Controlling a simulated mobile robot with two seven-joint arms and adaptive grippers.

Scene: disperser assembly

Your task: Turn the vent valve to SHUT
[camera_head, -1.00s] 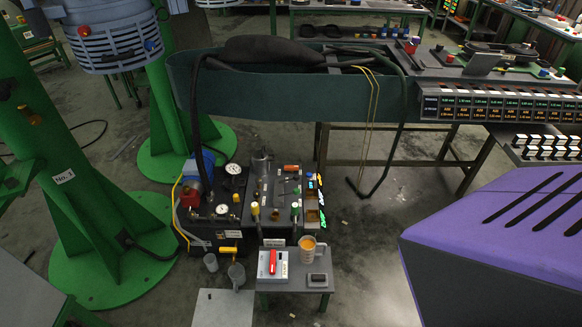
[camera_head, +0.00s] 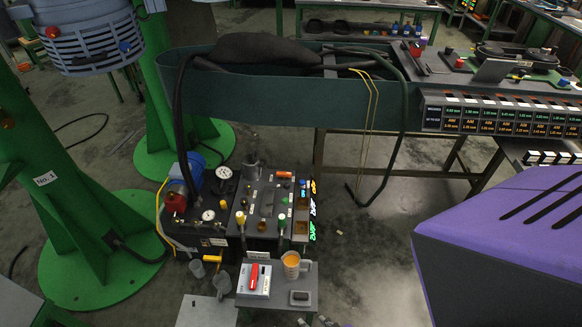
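A dark pump unit (camera_head: 212,235) stands on the floor left of centre, with a blue motor (camera_head: 184,172), a red cap (camera_head: 175,202) and round gauges (camera_head: 208,215) on it. Its sloped panel (camera_head: 262,212) carries small yellow (camera_head: 240,217) and green (camera_head: 282,223) knobs. A yellow lever (camera_head: 232,257) sits low at its front. I cannot tell which one is the vent valve, and its label is too small to read. Small grey tips (camera_head: 326,321) show at the bottom edge, possibly my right gripper; their opening is unclear. My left gripper is not in view.
A small table (camera_head: 277,293) in front holds a red-and-white device (camera_head: 255,280), an orange-filled mug (camera_head: 291,264) and a dark block (camera_head: 299,298). Grey cups (camera_head: 221,284) stand left of it. A green post (camera_head: 70,215) is left, a purple housing (camera_head: 500,240) right.

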